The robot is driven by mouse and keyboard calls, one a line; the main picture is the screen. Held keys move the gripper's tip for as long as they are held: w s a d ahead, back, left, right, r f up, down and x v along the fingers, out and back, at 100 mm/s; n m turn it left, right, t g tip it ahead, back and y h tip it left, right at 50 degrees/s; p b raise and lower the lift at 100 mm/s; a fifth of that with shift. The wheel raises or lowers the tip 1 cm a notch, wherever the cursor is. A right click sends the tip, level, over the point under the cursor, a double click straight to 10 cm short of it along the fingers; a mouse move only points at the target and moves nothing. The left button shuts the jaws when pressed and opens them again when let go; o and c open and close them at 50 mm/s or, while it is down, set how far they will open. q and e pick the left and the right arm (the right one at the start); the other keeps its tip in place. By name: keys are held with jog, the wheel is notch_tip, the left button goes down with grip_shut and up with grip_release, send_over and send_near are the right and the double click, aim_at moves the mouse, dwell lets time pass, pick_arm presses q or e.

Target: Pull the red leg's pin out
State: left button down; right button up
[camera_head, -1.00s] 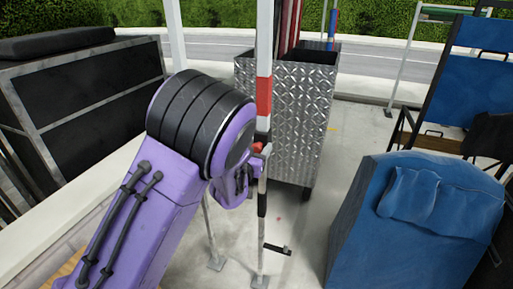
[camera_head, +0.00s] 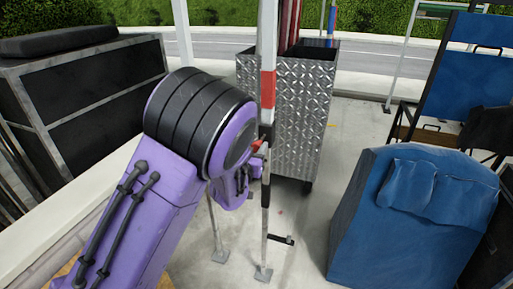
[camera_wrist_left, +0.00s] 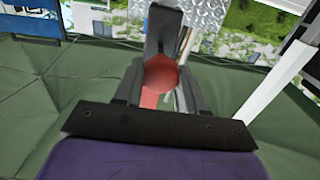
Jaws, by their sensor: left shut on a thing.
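The leg with the red band (camera_head: 267,88) is an upright white pole in the middle of the head view. Its red band has a black part just below it. My left gripper (camera_head: 256,158) is beside this pole, under the band, at the end of my purple arm. It is shut on the pin's red knob (camera_head: 257,147). In the left wrist view the round red knob (camera_wrist_left: 161,74) sits between the two dark fingers. The pin's shaft is hidden, so I cannot tell how deep it sits. My right gripper is not in view.
A diamond-plate metal box (camera_head: 300,110) stands behind the pole. A black crank handle (camera_head: 281,239) sticks out low, near the pole's foot (camera_head: 263,273). A blue covered block (camera_head: 395,225) is at right, a black case (camera_head: 85,95) at left. Some concrete floor between is clear.

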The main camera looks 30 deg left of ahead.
pick_arm(q)
jog(key=c, duration=1.1)
grip_release()
jog(key=o, duration=0.4)
jog(key=shift+a, duration=0.2)
jog(key=shift+w, duration=0.1)
jog(key=shift+s+d+f, duration=0.1)
jog(key=shift+s+d, duration=0.15)
jog(key=shift+d, duration=0.1)
jog(key=v, duration=1)
jog(key=shift+a+b, duration=0.35)
